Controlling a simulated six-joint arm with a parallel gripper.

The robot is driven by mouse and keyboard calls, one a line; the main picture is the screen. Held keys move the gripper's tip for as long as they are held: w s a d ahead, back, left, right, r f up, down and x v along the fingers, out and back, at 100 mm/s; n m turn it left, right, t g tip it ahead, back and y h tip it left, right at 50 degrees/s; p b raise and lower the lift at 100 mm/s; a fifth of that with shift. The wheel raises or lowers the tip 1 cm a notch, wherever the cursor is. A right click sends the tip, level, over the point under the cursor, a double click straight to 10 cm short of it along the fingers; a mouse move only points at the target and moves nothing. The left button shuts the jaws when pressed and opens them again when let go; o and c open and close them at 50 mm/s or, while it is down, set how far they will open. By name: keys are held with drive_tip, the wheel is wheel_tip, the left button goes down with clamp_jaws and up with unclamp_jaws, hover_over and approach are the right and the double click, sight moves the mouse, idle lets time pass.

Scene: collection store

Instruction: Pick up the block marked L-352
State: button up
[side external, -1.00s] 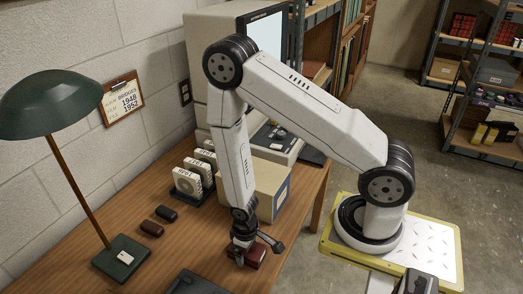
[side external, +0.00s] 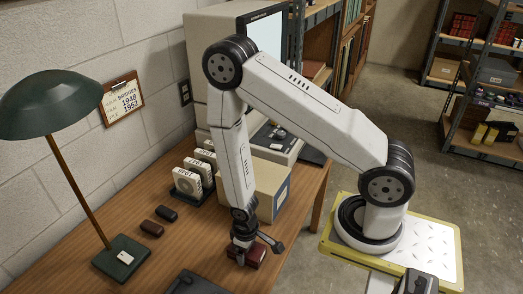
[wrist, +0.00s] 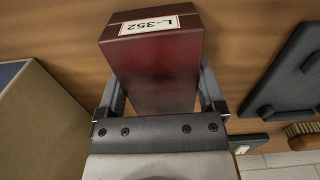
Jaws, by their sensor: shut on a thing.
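The block marked L-352 is dark red with a white label, and it fills the middle of the wrist view (wrist: 155,70). It also shows low in the side external view (side external: 257,257), partly hidden by my gripper. My gripper (wrist: 160,95) is shut on the block, one finger along each side of it. In the side external view my gripper (side external: 245,255) points down at the desk with the block between its fingers. I cannot tell whether the block touches the desk.
A cardboard box (side external: 262,190) stands close behind my gripper. A rack of labelled reels (side external: 190,182), two small dark blocks (side external: 158,222) and a green lamp (side external: 122,258) are to the left. A dark tray (side external: 190,284) lies at the front.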

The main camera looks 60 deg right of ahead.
drive_tip(key=shift+r, duration=0.1)
drive_tip(key=shift+r, duration=4.9)
drive_tip(key=shift+d+r, duration=0.1)
